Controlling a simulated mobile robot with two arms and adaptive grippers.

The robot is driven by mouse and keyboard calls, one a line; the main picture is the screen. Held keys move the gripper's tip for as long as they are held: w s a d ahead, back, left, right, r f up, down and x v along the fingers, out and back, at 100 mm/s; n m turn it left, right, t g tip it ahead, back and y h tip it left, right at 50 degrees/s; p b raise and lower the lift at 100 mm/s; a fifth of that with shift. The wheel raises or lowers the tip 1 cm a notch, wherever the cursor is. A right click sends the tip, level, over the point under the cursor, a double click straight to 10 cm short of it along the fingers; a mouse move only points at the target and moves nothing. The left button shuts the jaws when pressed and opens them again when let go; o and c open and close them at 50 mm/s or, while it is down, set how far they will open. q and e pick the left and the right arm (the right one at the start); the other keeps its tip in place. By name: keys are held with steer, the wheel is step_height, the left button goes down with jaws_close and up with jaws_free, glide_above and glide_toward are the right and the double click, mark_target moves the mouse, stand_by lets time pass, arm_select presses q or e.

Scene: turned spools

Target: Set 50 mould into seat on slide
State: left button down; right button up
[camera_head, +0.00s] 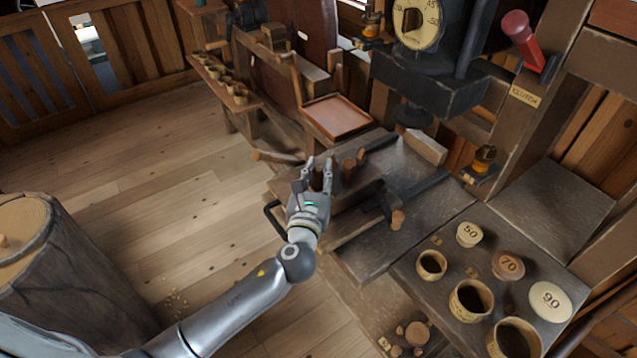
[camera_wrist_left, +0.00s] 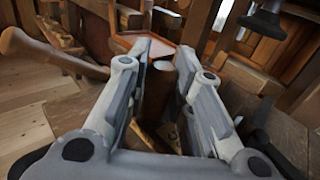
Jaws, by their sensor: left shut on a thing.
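A pale round piece marked 50 (camera_head: 469,233) lies on the right-hand bench in the head view, with a small open cup (camera_head: 432,264) near it. I cannot tell which piece is the 50 mould. My left gripper (camera_head: 318,170) is over the left end of the wooden slide assembly (camera_head: 352,194), beside a short brown upright piece (camera_head: 348,169). In the left wrist view, a brown cylindrical piece (camera_wrist_left: 159,90) with a rounded top stands between my left fingers (camera_wrist_left: 160,70), which are shut on it. Its lower part and the seat are hidden. My right gripper is out of view.
A 70 piece (camera_head: 508,264), a 90 piece (camera_head: 550,301) and larger cups (camera_head: 471,299) share the right bench (camera_head: 410,278). A dark press head (camera_head: 425,85) hangs above the slide area. A reddish tray (camera_head: 337,117) is behind.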

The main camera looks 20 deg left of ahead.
mark_target(318, 188)
arm_select(q)
steer(key=shift+f, duration=1.5)
steer(key=shift+f, duration=0.3)
steer(key=c, duration=1.3)
jaws_free()
